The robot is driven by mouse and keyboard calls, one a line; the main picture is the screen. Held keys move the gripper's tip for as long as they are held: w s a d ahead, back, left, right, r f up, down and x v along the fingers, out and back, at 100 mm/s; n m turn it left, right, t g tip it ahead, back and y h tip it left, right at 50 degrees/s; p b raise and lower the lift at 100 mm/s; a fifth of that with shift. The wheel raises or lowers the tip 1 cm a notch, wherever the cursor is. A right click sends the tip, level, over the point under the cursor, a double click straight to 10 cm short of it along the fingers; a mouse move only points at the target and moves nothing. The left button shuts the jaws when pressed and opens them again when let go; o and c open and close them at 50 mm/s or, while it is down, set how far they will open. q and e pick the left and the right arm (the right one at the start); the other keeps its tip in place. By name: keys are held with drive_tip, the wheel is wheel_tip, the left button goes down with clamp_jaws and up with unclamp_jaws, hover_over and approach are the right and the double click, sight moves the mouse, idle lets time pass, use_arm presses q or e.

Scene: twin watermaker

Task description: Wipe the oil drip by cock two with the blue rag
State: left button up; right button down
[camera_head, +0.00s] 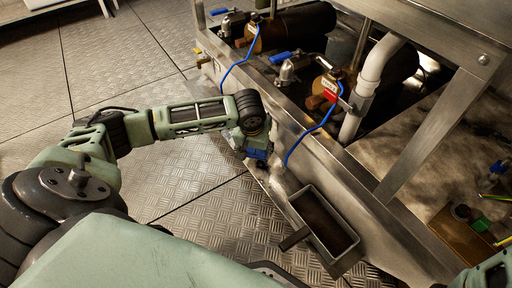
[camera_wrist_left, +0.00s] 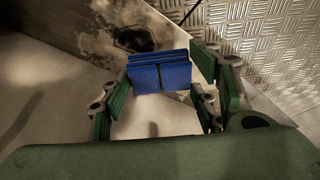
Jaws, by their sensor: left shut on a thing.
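My left gripper (camera_head: 259,155) points down beside the steel frame of the machine, over its lower ledge. It is shut on the folded blue rag (camera_wrist_left: 160,73), which sits between the green fingers in the left wrist view. In the head view I cannot make out this patch. Blue-handled cocks (camera_head: 281,57) sit on the pipework; I cannot read which is two. My right gripper is out of view.
A rectangular metal tray (camera_head: 297,203) with a dark inside stands right of the gripper. Small items lie at the far right. Tread-plate floor (camera_head: 205,215) is clear at left.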

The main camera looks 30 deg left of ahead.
use_arm(q)
drive_tip(key=shift+f, duration=1)
idle(0.4)
